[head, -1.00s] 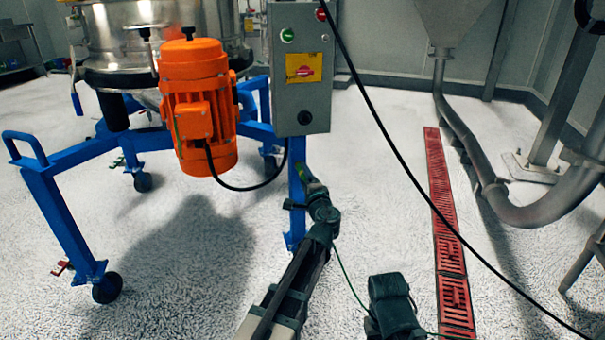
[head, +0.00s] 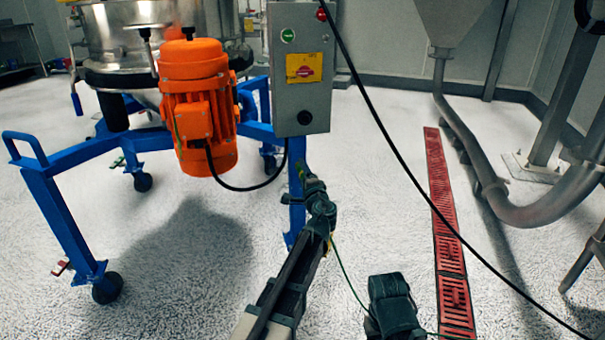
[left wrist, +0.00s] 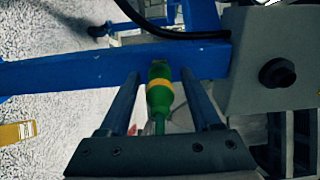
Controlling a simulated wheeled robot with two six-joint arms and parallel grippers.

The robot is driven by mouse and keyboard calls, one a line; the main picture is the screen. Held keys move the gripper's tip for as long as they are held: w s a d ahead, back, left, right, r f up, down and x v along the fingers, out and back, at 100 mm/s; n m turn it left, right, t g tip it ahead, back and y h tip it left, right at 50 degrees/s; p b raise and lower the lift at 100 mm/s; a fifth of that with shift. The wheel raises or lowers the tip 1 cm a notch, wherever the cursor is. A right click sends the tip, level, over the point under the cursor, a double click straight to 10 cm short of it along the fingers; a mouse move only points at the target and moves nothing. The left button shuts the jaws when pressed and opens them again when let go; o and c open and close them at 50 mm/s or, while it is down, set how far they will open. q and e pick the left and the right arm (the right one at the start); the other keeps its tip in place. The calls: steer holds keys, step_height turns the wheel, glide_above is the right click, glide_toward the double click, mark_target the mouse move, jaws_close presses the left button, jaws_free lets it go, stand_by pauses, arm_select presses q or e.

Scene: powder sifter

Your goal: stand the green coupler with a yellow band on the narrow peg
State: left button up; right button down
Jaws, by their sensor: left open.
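The green coupler with a yellow band (left wrist: 159,92) is in the middle of the left wrist view, in front of a blue frame beam. A thin green cord runs from its lower end. My left gripper (left wrist: 160,88) is open, with one finger on each side of the coupler and visible gaps between. In the head view my left gripper (head: 306,180) is just below the grey control box, and a small green bit (head: 303,170) shows there. I cannot make out the narrow peg in either view.
The blue wheeled frame (head: 66,214) carries an orange motor (head: 196,105) and a grey control box (head: 300,75). A black cable (head: 400,160) crosses the head view. A red floor grate (head: 447,215) lies right of my arm. A yellow piece (left wrist: 17,133) shows at the wrist view's left.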

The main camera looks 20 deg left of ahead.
stand_by(0.5)
arm_select(q)
jaws_close()
stand_by(1.2)
steer(key=shift+s, duration=0.1)
steer(key=shift+v, duration=2.9)
step_height(320, 180, up, 18)
steer(key=p, duration=1.8)
steer(key=shift+r, duration=0.2)
